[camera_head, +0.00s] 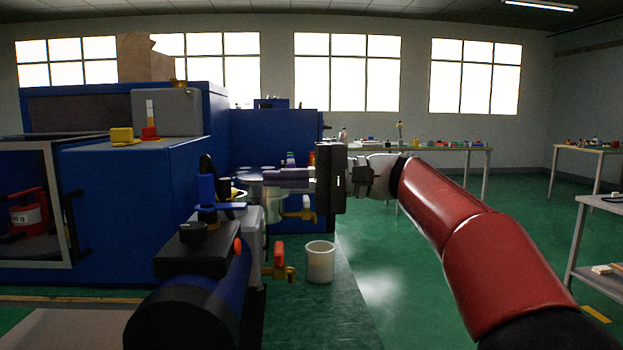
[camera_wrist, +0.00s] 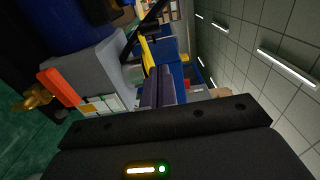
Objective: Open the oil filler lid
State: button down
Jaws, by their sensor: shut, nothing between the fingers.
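My gripper (camera_head: 262,179) reaches in from the right, level, over the grey pump-like body (camera_head: 262,212) beside the blue machine. Its two fingers lie together, with nothing between them. The fingers also show in the wrist view (camera_wrist: 158,78), pointing towards a yellow part (camera_wrist: 149,58); I cannot tell whether they touch it. I cannot make out the oil filler lid for certain. Small black and blue fittings (camera_head: 207,190) stand left of the fingertips, and the fingers and the gripper body hide part of what lies behind.
A white bucket (camera_head: 320,262) stands below. The blue machine housing (camera_head: 130,200) fills the left. Open green floor (camera_head: 430,270) lies to the right, with benches beyond.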

aim_at(223, 187)
jog(key=s+a, duration=0.1)
jog(key=a, duration=0.1)
jog(key=s+a, duration=0.2)
dwell(0.3)
jog(key=shift+s+a+f+m+t+b, duration=0.2)
jog(key=shift+s+a+m+t+b, duration=0.15)
jog(key=shift+t+b, duration=0.45)
jog(key=s+a+b, duration=0.1)
jog(key=a+m+b, duration=0.1)
jog(key=a, duration=0.1)
jog(key=shift+s+r+t, duration=0.1)
jog(key=shift+s+t, duration=0.25)
jog(key=shift+t, duration=0.05)
jog(key=shift+s+a+r, duration=0.1)
jog(key=shift+a, duration=0.15)
jog(key=shift+d, duration=0.1)
